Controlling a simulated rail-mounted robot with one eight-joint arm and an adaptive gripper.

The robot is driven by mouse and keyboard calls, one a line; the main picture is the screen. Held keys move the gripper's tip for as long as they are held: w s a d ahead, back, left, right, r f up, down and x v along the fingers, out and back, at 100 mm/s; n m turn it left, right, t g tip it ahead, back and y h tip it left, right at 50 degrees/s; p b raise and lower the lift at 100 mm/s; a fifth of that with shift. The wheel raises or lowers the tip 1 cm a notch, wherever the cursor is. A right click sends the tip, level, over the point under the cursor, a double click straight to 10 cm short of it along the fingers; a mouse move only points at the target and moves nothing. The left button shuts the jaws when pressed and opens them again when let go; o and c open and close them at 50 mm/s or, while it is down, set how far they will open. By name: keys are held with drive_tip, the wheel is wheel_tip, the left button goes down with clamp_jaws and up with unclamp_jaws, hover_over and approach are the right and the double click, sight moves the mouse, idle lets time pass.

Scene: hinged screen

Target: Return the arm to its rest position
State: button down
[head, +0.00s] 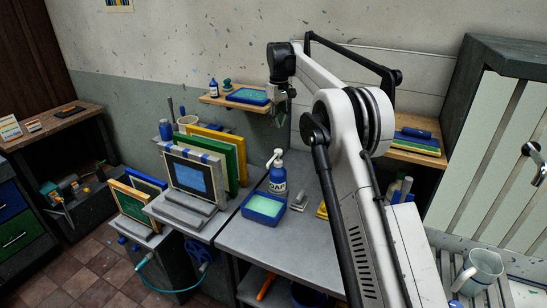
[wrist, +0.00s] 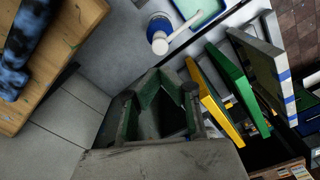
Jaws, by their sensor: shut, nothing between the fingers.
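My arm (head: 350,140) reaches up and back from the lower right of the head view. My gripper (head: 281,108) hangs at its end, beside the right end of the wall shelf and above the grey workbench. In the wrist view my gripper (wrist: 166,92) is in the lower middle, shut and empty. The screen (head: 194,176) with its blue panel and blue-taped frame stands upright at the left of the bench, apart from my gripper. Part of a blue-taped frame (wrist: 265,72) shows at the right of the wrist view.
A white-and-blue pump bottle (head: 278,176) and a blue tray (head: 264,207) stand on the bench (head: 275,240). Green and yellow frames (head: 228,152) lean behind the screen. The shelf (head: 233,101) holds a tray and bottles. A tall cabinet (head: 490,130) stands right.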

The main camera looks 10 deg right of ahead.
drive_tip(key=s+r+m+t+b, duration=0.1)
drive_tip(key=s+r+t+b, duration=0.2)
drive_tip(key=s, duration=1)
drive_tip(key=s+r+m+t+b, duration=0.15)
drive_tip(key=s+r+b, duration=0.3)
drive_tip(key=s, duration=0.95)
drive_tip(key=s+f+m+t+b, duration=0.1)
drive_tip(key=s+f+b, duration=0.2)
drive_tip(key=s+f, duration=0.7)
drive_tip(key=s+f+m+t+b, duration=0.1)
drive_tip(key=s+f+b, duration=0.3)
drive_tip(key=s+f, duration=0.7)
drive_tip(key=s, duration=0.6)
drive_tip(key=shift+s+t, duration=0.25)
drive_tip(key=shift+t, duration=0.1)
